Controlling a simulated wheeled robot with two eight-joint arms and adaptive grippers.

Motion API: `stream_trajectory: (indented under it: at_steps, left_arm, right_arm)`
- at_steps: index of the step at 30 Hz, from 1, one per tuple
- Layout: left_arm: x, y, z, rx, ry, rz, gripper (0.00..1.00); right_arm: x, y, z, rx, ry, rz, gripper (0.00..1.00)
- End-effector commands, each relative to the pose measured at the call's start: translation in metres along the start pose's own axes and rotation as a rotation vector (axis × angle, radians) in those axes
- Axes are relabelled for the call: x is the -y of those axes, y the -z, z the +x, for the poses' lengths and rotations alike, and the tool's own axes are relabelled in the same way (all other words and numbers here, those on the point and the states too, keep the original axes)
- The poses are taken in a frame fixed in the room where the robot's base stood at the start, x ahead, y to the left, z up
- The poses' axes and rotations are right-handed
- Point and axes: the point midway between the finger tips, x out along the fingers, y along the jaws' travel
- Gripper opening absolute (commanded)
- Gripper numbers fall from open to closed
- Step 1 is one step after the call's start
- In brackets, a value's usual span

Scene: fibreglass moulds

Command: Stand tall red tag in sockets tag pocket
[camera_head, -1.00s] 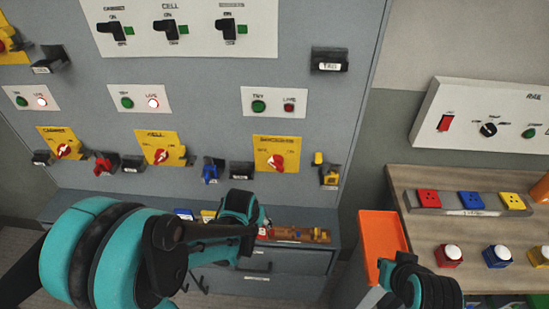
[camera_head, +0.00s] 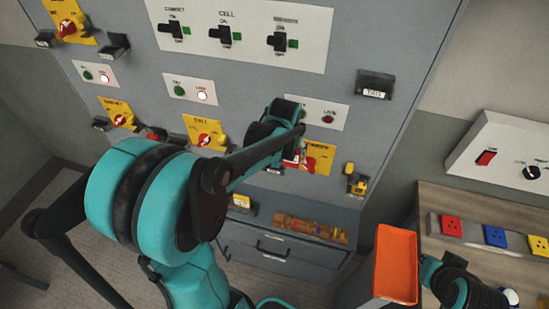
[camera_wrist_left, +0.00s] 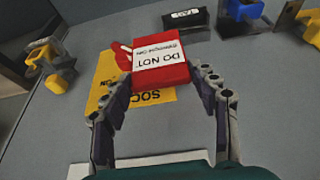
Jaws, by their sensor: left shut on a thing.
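The tall red tag (camera_wrist_left: 163,74) with a white DO NOT label is between the fingers of my left gripper (camera_wrist_left: 163,84), which is shut on it. In the head view my left gripper (camera_head: 295,150) is in front of the yellow sockets panel (camera_head: 320,155) and partly covers it. In the wrist view the black tag pocket (camera_wrist_left: 185,23) with a white label lies beyond the tag, apart from it. In the head view that pocket is mostly hidden behind my arm. My right gripper (camera_head: 452,285) is at the lower right; its fingers cannot be made out.
A yellow padlock on a holder (camera_head: 356,182) is right of the sockets panel. A black TAGS box (camera_head: 375,86) is higher up. An orange tray (camera_head: 396,264) and a wooden table (camera_head: 440,200) are at the right.

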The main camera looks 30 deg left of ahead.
Motion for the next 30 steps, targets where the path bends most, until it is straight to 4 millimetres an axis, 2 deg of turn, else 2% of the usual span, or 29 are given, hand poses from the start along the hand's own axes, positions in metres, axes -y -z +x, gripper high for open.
stream_trajectory:
  at_steps: [3,9,14,21,30]
  left_arm:
    - [0.028,0.003,0.023,0.0,0.001,-0.005,0.4]
    - [0.055,0.007,0.043,0.0,0.0,-0.003,0.4]
    - [0.06,0.006,0.05,0.0,-0.001,0.001,0.4]
    - [0.059,-0.007,0.081,0.0,-0.001,0.001,0.4]
    - [0.059,-0.008,0.083,0.0,-0.001,0.001,0.4]
  right_arm:
    - [0.0,-0.004,0.006,0.0,0.0,0.0,0.0]
    - [0.0,-0.007,0.009,0.0,0.0,0.0,0.0]
    - [0.0,-0.007,0.011,0.0,0.0,0.0,0.0]
    - [0.0,-0.013,0.019,0.0,0.0,0.0,0.0]
    - [0.0,-0.013,0.019,0.0,0.0,0.0,0.0]
